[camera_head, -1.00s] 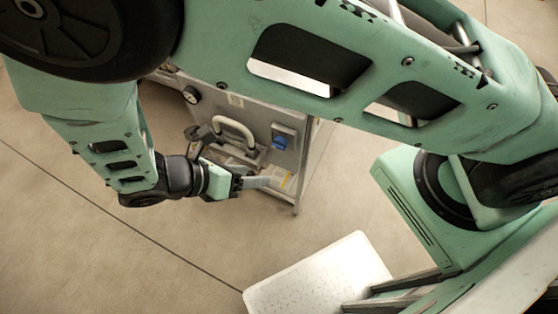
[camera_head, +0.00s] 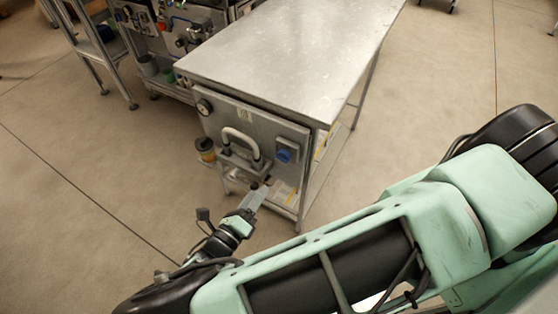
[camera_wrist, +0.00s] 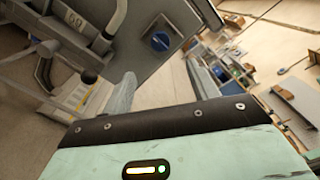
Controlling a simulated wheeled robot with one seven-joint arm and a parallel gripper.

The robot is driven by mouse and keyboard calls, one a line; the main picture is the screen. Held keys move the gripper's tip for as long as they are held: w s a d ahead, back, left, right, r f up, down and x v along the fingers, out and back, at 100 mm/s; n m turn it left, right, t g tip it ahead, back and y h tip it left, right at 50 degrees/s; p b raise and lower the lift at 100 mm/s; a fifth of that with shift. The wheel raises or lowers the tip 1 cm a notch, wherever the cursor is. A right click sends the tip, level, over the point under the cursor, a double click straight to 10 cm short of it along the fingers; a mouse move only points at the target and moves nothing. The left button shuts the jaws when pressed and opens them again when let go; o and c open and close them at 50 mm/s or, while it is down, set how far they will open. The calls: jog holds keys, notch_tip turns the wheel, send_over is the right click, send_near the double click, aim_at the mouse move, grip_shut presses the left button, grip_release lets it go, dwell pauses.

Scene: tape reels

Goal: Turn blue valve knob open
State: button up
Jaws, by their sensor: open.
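The blue valve knob (camera_head: 285,154) sits in a dark square mount on the front panel (camera_head: 251,134) of a metal table. In the wrist view the blue knob (camera_wrist: 160,42) shows above my gripper, on the grey panel. My gripper (camera_head: 256,194) is in front of and below the panel, to the lower left of the knob and apart from it.
A large grey handle (camera_head: 240,142) sticks out from the panel left of the knob, with a round gauge (camera_head: 204,107) at the panel's upper left. The metal tabletop (camera_head: 290,55) is bare. Equipment with valves (camera_head: 180,35) stands behind left. The floor in front is free.

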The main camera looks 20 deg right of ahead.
aim_at(281, 160)
jog(key=p+x, duration=0.2)
jog(key=x, duration=1)
jog(key=shift+w+d+p, duration=0.2)
jog(key=shift+d+p, duration=0.15)
jog(key=shift+p, duration=0.05)
jog(key=c, duration=1)
